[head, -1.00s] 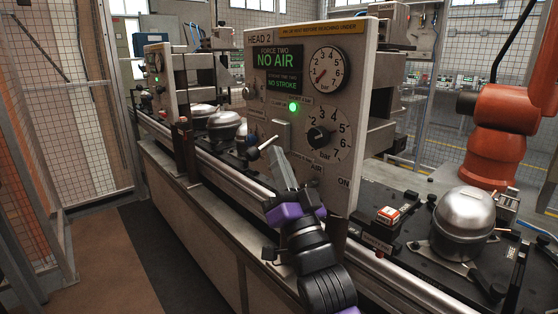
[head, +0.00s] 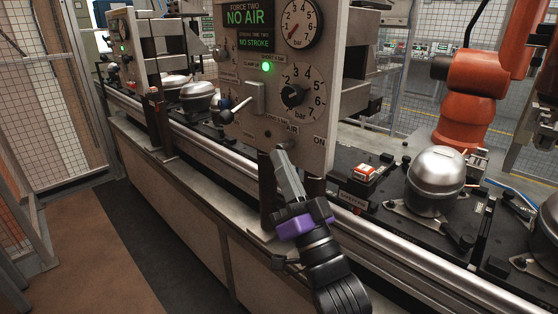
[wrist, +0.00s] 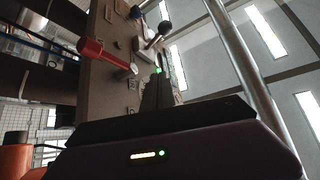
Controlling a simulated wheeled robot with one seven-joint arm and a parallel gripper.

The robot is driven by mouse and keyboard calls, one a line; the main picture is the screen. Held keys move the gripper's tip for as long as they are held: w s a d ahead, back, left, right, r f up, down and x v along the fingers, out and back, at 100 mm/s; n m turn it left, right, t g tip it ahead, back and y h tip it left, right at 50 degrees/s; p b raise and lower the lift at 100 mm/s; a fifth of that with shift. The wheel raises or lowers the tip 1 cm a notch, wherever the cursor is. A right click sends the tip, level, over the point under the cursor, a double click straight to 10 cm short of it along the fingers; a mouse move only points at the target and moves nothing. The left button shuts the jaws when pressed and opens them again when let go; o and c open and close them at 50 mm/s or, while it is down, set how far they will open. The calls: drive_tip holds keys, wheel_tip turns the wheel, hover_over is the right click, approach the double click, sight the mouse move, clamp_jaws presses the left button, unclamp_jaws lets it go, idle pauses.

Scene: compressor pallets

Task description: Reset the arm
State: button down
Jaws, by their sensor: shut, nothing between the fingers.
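My gripper (head: 281,158) shows in the head view, in front of the lower part of the control panel (head: 262,105). Its grey fingers are together and point up, with nothing between them. The purple wrist band and my black arm run down to the lower right. In the wrist view the dark, closed fingers (wrist: 154,95) point up toward the panel, seen at a steep angle. I cannot tell from these views whether the fingertips touch the panel, but they look apart from it.
The panel carries gauges, a black knob (head: 292,96), a lever (head: 235,110) and a lit green lamp (head: 267,67). A metal rail (head: 400,255) runs along the bench. A silver compressor (head: 436,180) and a red-and-white box (head: 366,173) stand right. An orange robot (head: 470,90) stands behind. The left floor is clear.

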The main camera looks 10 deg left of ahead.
drive_tip(key=s+d+f+m+h+p, duration=0.2)
drive_tip(key=s+d+f+h, duration=0.5)
drive_tip(key=s, duration=0.3)
drive_tip(key=s+d+f+m+h+p, duration=0.1)
drive_tip(key=s+d+f+h+p, duration=0.1)
drive_tip(key=s+d+f+h, duration=0.65)
drive_tip(key=s+d+f+n+g+p, duration=0.1)
drive_tip(key=s+d+g, duration=0.2)
drive_tip(key=s, duration=1)
drive_tip(key=s+d+f+n+g+y+p, duration=0.1)
drive_tip(key=s+d, duration=0.5)
drive_tip(key=s, duration=0.7)
drive_tip(key=shift+s+f+g+p, duration=0.2)
drive_tip(key=shift+f+g+p, duration=0.45)
drive_tip(key=shift+g, duration=0.45)
drive_tip(key=shift+d+r, duration=0.1)
